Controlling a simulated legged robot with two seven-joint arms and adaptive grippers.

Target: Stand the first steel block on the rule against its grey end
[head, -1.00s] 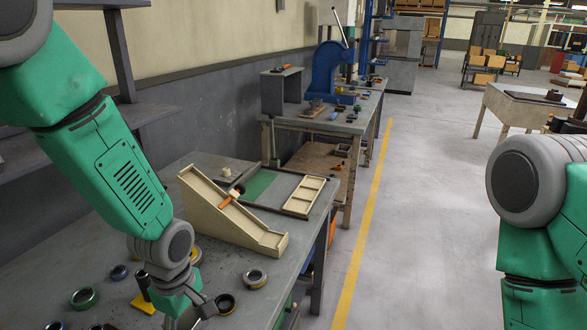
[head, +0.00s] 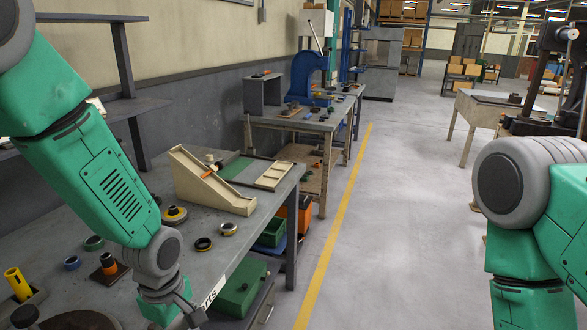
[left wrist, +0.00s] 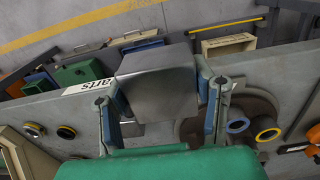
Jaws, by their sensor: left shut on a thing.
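In the left wrist view my left gripper (left wrist: 160,112) is shut on a smooth grey steel block (left wrist: 155,72), one finger at each side. The block is held in front of the bench edge with the white "arts" label. In the head view my left gripper is at the bottom edge beside the near bench, its fingertips cut off, and the block is not visible there. I cannot make out the rule or its grey end in either view. My right arm shows at the right of the head view, but its gripper is out of frame.
The near bench (head: 205,272) holds a cream ramp (head: 207,180), several rings and a yellow cylinder (head: 18,284). Green bins (head: 240,288) sit below its right edge. A blue arbor press (head: 308,75) stands on the farther bench.

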